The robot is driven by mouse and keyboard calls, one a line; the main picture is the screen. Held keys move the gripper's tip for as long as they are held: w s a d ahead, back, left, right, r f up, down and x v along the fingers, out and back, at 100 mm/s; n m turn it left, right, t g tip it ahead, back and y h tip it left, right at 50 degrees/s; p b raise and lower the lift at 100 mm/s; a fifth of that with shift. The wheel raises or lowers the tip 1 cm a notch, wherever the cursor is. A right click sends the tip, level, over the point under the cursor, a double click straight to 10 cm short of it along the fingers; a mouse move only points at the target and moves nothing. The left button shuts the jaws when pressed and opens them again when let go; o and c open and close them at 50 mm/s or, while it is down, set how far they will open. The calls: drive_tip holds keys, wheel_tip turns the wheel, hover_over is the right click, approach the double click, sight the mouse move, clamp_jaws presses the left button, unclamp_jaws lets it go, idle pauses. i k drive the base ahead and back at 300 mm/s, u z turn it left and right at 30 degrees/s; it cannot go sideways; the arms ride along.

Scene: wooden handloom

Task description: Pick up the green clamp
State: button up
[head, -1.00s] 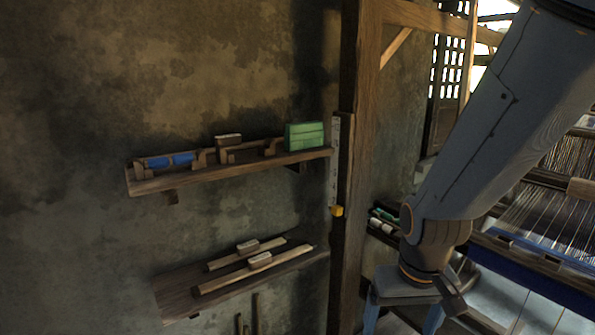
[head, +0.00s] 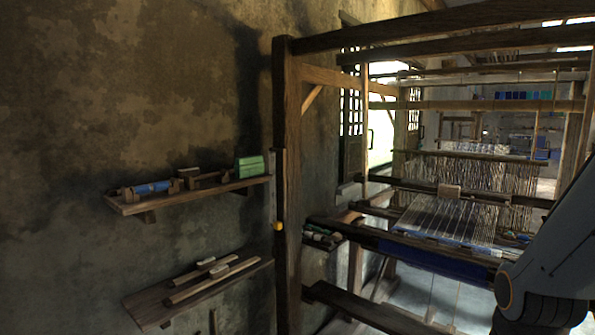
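I cannot clearly make out a green clamp. A green block-like object (head: 249,166) sits at the right end of the upper wall shelf (head: 190,194); its shape does not show whether it is a clamp. Small green and white items (head: 322,235) lie in a holder on the loom's left side, too small to tell apart. Part of my arm shows at the lower right, well apart from both. My gripper is out of view.
A wooden loom (head: 425,245) with stretched threads fills the right half, its thick post (head: 288,180) standing beside the shelves. A blue roll (head: 152,187) lies on the upper shelf. The lower shelf (head: 150,303) holds wooden sticks. A yellow item (head: 278,226) hangs by the post.

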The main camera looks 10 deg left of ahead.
sight(252, 165)
drive_tip(key=u, duration=1.05)
drive_tip(key=i, duration=1.45)
drive_tip(key=z, duration=0.25)
